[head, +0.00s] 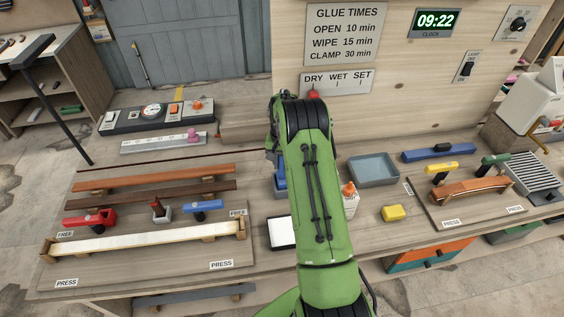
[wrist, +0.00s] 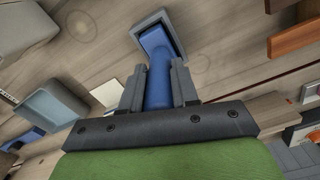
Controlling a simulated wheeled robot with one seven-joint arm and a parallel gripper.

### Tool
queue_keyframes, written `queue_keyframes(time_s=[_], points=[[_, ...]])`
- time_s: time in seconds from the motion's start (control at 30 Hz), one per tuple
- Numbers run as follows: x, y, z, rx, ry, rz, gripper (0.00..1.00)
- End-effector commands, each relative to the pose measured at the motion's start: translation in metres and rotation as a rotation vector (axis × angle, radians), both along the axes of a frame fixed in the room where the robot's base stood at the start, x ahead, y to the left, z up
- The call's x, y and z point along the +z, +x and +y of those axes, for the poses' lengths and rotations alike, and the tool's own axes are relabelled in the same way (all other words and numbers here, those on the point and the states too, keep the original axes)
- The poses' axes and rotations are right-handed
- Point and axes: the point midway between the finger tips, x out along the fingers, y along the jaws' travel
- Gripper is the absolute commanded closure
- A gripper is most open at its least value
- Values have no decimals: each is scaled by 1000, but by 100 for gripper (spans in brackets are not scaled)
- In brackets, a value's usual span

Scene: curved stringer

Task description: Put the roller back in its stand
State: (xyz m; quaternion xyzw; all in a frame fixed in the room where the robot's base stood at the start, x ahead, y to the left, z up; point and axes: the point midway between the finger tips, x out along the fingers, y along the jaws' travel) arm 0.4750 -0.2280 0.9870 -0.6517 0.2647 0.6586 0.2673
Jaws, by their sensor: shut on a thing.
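My gripper (wrist: 159,85) is shut on the blue handle of the roller (wrist: 158,88) in the wrist view. Beyond the fingers, the roller's blue end meets a grey square-edged holder (wrist: 181,42), which looks like the stand. The holder's edges show around the blue end; I cannot tell how deep the roller sits in it. In the head view my green arm hides the gripper and most of this spot. Only a bit of blue (head: 281,180) shows at the arm's left side.
Wood strips and clamps fill the left bench; a curved wooden piece (head: 472,190) is at right.

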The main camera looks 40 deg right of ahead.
Motion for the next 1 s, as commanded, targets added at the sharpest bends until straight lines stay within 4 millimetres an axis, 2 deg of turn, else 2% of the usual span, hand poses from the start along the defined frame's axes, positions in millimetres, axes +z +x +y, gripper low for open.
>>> queue_keyframes(time_s=[0.8, 0.83, 1.0], points=[[-17, 0, 0, 0, -1, -1, 100], [-17, 0, 0, 0, -1, -1, 68], [-16, 0, 0, 0, 0, 0, 42]])
